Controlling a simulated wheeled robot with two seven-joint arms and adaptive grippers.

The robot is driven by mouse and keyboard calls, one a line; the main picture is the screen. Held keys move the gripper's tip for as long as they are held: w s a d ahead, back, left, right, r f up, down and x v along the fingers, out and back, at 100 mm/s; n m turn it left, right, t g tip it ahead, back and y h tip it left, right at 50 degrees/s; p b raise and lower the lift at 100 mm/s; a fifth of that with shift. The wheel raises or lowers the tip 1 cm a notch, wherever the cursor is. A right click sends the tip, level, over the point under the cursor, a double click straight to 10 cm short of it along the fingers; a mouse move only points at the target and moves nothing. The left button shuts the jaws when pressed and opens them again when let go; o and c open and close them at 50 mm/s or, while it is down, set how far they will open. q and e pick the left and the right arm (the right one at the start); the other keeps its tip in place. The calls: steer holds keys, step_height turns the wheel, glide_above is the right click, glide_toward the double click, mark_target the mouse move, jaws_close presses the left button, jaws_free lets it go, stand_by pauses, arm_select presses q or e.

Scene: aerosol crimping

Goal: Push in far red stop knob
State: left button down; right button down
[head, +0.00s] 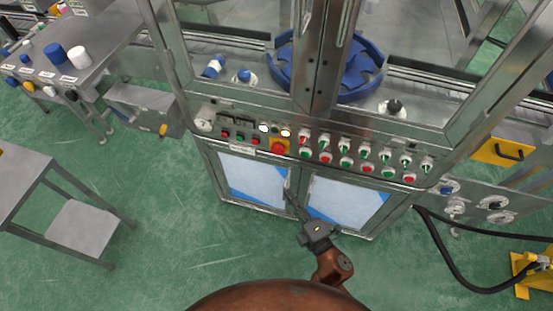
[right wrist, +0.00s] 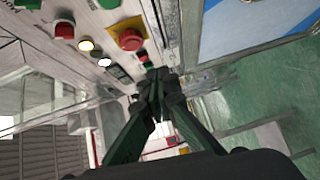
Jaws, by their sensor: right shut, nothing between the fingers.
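A red mushroom-shaped stop knob (head: 278,147) sits on a yellow plate in the sloped control panel of the machine, left of the rows of smaller knobs. In the right wrist view the red stop knob (right wrist: 130,39) with its yellow surround is at the upper middle. My right gripper (head: 287,190) is below the knob, in front of the lower cabinet doors, with its fingers shut and empty. In the right wrist view its fingertips (right wrist: 158,80) are apart from the knob, below and right of it. Whether the knob is pushed in cannot be told. My left gripper is not in view.
A metal door frame (head: 320,60) rises behind the panel. A grey table (head: 80,225) stands left. Green floor is free between.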

mark_target(278, 150)
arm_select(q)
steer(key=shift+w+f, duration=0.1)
arm_select(e)
steer(key=r, duration=0.2)
steer(key=s+a+r, duration=0.1)
steer(key=shift+r+n+t+y, duration=0.3)
steer(key=shift+r+n, duration=0.05)
steer(key=shift+n, duration=0.05)
steer(key=shift+w, duration=0.1)
